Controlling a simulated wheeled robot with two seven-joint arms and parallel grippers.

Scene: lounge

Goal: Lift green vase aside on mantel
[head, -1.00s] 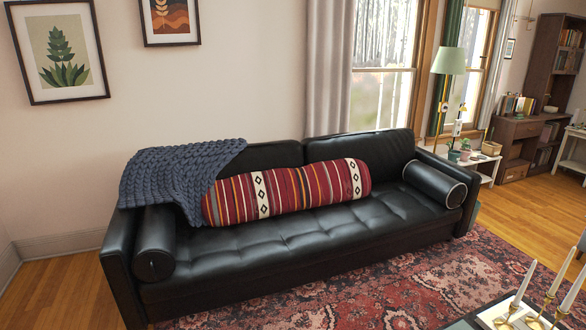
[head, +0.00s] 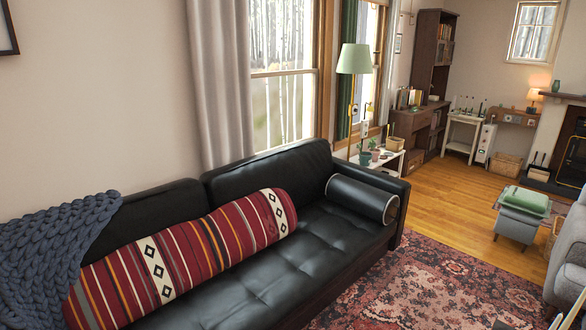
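A small green vase (head: 556,86) shows at the far right of the head view. It appears to stand on the left end of the dark wooden mantel (head: 568,97) above the fireplace. It is far away and small, so its details are hard to tell. The mantel runs out of the picture on the right. Neither of my grippers is in view.
A black sofa (head: 325,240) with a striped bolster (head: 190,255) fills the left foreground. A patterned rug (head: 430,285) lies beside it. A grey ottoman (head: 517,222) and a grey armchair (head: 568,255) stand at right. Bare wood floor (head: 450,200) lies beyond the rug.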

